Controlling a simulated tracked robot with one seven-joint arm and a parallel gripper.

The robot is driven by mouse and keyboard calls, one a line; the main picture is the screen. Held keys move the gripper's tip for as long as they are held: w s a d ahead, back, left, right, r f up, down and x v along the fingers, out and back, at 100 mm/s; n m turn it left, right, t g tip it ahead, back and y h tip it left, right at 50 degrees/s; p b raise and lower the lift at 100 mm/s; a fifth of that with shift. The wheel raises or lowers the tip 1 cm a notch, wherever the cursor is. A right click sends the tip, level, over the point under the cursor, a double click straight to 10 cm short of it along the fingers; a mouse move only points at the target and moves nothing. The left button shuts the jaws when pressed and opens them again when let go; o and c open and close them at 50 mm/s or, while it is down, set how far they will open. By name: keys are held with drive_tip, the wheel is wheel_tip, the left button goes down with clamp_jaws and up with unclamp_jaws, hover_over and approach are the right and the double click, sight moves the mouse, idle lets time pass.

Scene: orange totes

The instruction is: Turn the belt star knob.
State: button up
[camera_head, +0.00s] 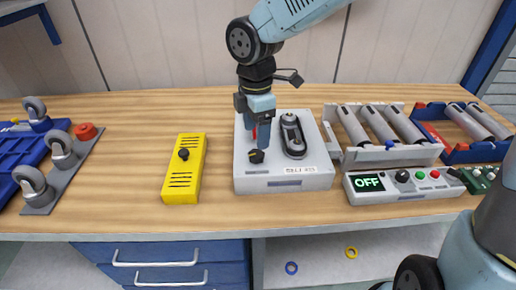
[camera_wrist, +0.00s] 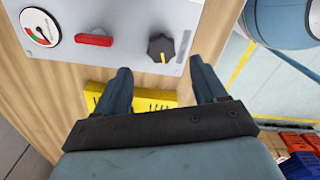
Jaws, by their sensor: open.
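The belt star knob (camera_head: 257,156) is a small black knob at the front left of a light grey box (camera_head: 312,183). In the wrist view a black knob (camera_wrist: 161,48) with a yellow mark shows just beyond my open fingertips, roughly between them in the picture and apart from them. My gripper (camera_head: 262,138) points down over the left part of the box, a little behind the knob; it also shows in the wrist view (camera_wrist: 160,66), open and empty. A dark belt loop (camera_head: 293,136) lies right of the knob. A red switch (camera_wrist: 94,40) and a gauge (camera_wrist: 40,27) share the panel.
A yellow box (camera_head: 181,190) with a black knob stands left of the grey box. A roller unit (camera_head: 392,157) and a control box reading OFF (camera_head: 408,193) stand close on the right. Caster wheels (camera_head: 62,148) lie far left. Bare wood separates the yellow and grey boxes.

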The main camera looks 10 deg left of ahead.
sight(257, 153)
drive_tip(key=shift+f, duration=3.2)
drive_tip(key=c, duration=1.1)
drive_tip(key=shift+o, duration=0.2)
